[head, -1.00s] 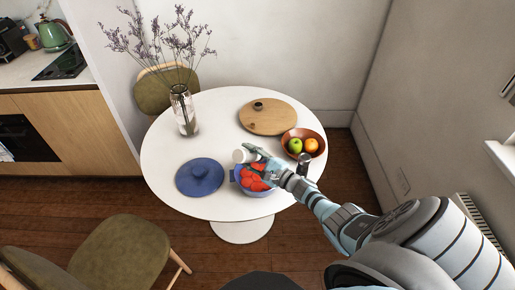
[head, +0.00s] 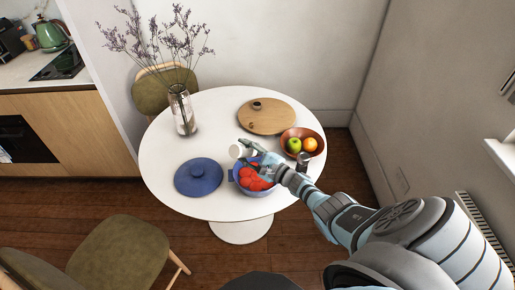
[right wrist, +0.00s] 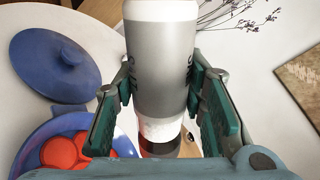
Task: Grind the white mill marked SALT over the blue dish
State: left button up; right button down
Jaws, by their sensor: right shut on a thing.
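The white mill (head: 238,151) is in my right gripper (head: 250,149), tilted well over near the left rim of the blue dish (head: 262,193). The dish stands on the round table and holds several red pieces. In the right wrist view the mill (right wrist: 160,45) stands between the two teal fingers, which close on its sides. Dark letters show partly at its edges; I cannot read the whole word. The blue dish (right wrist: 28,150) is at lower left there. My left gripper is not in view.
A blue lid (head: 198,178) lies left of the dish. A dark, shiny shaker (head: 303,162) stands close to my right gripper, beside a fruit bowl (head: 318,138). A wooden board (head: 270,117) and a vase (head: 183,112) are farther back. The white table (head: 225,130) is bare between them.

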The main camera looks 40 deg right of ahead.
jog(key=shift+w, duration=0.15)
jog(key=shift+a, duration=0.2)
jog(key=shift+a+r+p, duration=0.1)
jog(key=shift+a+p, duration=0.25)
jog(key=shift+p, duration=0.05)
jog(key=shift+s+a+p, duration=0.2)
jog(key=shift+a+p, duration=0.25)
jog(key=shift+a, duration=0.45)
jog(key=shift+d, duration=0.1)
